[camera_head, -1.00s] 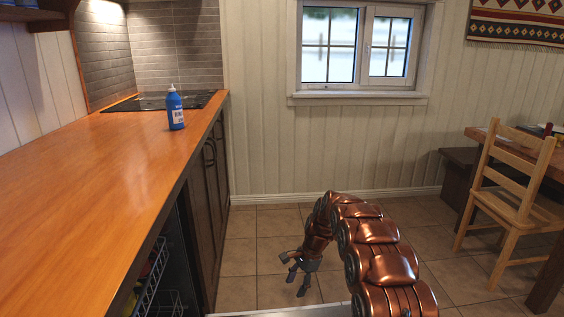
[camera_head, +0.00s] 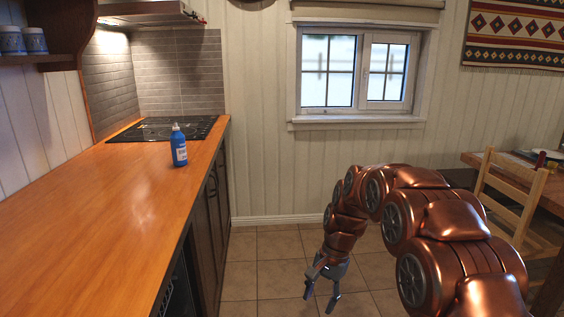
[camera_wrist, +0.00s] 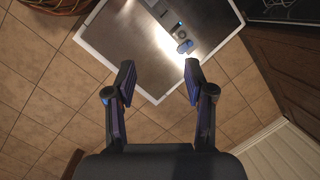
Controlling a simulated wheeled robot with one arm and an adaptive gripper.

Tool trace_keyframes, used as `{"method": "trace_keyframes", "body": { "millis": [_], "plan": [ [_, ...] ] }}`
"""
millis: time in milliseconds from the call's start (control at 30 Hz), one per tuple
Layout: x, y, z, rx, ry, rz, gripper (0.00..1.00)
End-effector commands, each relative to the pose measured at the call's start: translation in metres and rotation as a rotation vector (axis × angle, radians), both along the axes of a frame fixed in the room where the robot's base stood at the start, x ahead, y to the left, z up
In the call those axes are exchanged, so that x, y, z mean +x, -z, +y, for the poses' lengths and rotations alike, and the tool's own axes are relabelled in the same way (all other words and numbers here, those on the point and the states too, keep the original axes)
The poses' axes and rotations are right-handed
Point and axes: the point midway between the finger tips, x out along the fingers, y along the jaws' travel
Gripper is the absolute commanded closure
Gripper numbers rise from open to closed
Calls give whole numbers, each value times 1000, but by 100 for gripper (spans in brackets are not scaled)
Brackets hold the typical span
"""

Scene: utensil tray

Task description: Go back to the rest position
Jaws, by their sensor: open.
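My gripper (camera_head: 322,288) hangs at the end of my copper arm, low over the tiled floor and to the right of the counter. It points downward with its fingers apart and nothing between them. In the wrist view my gripper (camera_wrist: 158,80) also shows open and empty, with two dark fingers spread over tiles and a pale-edged metal panel.
A wooden counter (camera_head: 110,215) runs along the left, with a blue bottle (camera_head: 179,148) near its right edge and a black hob (camera_head: 165,128) behind. A wooden chair (camera_head: 512,205) and table (camera_head: 480,161) stand at right. Open floor (camera_head: 278,246) lies between.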

Motion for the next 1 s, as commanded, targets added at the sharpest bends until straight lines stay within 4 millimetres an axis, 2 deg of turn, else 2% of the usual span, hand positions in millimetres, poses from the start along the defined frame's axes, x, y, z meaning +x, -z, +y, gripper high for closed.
{"method": "trace_keyframes", "body": {
  "millis": [33, 400, 800, 1000],
  "plan": [
    [-10, -19, -3, -3, -19, -5, 46],
    [-80, -90, -22, -28, -159, -30, 46],
    [-160, -155, -44, -58, -311, -51, 46],
    [-202, -181, -54, -72, -384, -57, 46]
  ]
}}
